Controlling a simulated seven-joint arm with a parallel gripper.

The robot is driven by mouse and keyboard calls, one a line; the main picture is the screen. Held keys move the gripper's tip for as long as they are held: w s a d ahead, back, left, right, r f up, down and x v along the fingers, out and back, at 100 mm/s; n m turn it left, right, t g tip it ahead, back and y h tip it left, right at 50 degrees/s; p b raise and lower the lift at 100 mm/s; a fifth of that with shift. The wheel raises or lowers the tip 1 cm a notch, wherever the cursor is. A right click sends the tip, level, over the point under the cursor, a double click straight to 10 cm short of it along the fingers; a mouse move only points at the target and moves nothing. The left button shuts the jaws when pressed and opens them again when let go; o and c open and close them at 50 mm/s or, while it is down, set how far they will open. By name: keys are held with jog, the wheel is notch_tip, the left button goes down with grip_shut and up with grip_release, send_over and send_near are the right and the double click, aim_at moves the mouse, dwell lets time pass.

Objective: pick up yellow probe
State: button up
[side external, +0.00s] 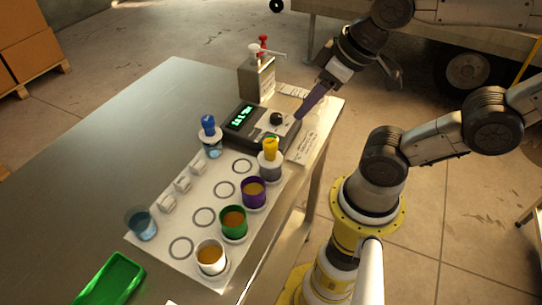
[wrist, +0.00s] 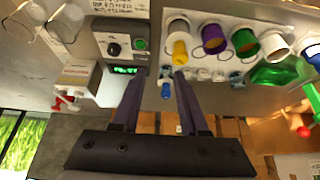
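The yellow probe (side external: 271,148) stands upright in a small container (side external: 270,168) on the white mat, in front of the meter. It also shows in the wrist view (wrist: 179,50), just beyond the right fingertip. My gripper (side external: 299,116) is over the right end of the meter, up and to the right of the yellow probe and apart from it. In the wrist view my gripper (wrist: 159,73) has its two dark fingers spread with nothing held between them. A blue probe (side external: 208,124) stands in another container and shows farther off through the finger gap (wrist: 166,89).
The meter (side external: 246,118) with a green display and knob sits behind the probes. Purple (side external: 254,193), green (side external: 233,222) and white (side external: 210,257) cups line the mat's near side. The table's left part is clear.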

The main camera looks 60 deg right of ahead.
jog(key=o, duration=0.8)
jog(key=r+n+g, duration=0.2)
jog(key=n+g, duration=0.4)
jog(key=n, duration=1.2)
send_over(270, 142)
jog(key=f, duration=0.8)
jog(key=shift+s+f, duration=0.2)
jog(key=shift+s, duration=0.05)
jog(key=shift+w+f, duration=0.2)
jog(key=shift+f, duration=2.55)
